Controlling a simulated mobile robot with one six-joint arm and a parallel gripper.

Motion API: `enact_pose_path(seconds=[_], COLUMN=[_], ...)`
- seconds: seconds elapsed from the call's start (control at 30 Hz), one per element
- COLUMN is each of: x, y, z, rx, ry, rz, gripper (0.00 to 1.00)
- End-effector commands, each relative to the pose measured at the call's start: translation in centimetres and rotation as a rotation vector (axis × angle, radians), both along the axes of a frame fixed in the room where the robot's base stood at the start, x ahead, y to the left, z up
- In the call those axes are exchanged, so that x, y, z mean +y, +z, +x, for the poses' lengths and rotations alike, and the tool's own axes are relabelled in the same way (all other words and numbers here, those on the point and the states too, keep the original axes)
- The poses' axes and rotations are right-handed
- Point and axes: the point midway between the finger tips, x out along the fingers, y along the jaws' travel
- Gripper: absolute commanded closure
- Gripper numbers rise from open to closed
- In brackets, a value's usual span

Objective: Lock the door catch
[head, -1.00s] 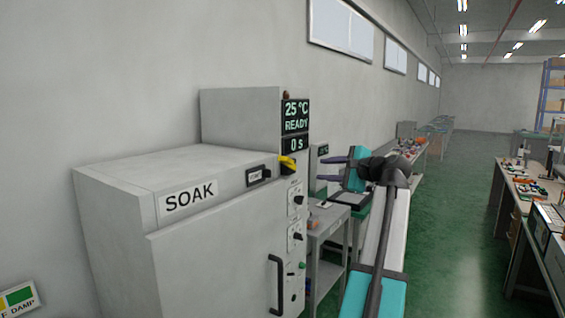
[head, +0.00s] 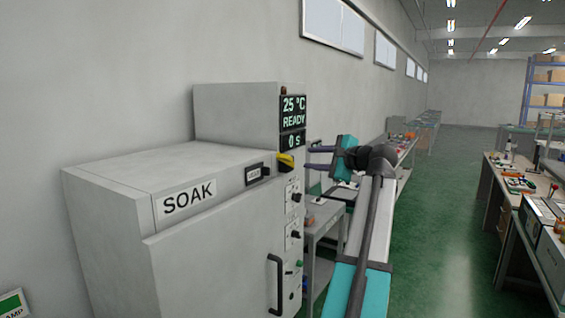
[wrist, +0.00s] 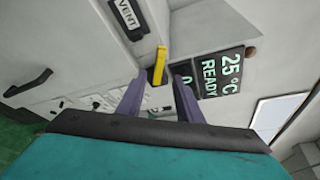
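A grey cabinet labelled SOAK (head: 190,198) has a closed front door with a black bar handle (head: 276,284). A yellow lever (head: 286,162) with a dark base sits at the cabinet's upper right corner, just below the display. In the wrist view the yellow lever (wrist: 159,64) lies ahead, in line with the gap between my fingers. My gripper (head: 308,157) is open and empty, its two purple fingers apart and pointing left at the lever. The fingers look short of touching it. I cannot tell for certain which part is the door catch.
A small plate (head: 254,174) reads VENT in the wrist view (wrist: 127,14). The display (head: 293,120) reads 25 °C, READY, 0 s. Several knobs (head: 294,197) line the panel below the lever. Benches stand behind and at right; the green aisle (head: 440,230) is clear.

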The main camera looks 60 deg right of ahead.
Motion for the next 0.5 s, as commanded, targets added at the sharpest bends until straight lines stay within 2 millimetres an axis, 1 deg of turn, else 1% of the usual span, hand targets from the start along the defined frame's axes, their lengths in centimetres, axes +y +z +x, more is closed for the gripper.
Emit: enact_pose_path(seconds=[0.17,0.5], x=[-0.8,-2.5], y=[-0.2,-1.0], z=[1.0,5.2], rx=[0.0,0.001], ry=[-0.004,-0.005], rz=[0.001,0.002], gripper=[0.67,0.67])
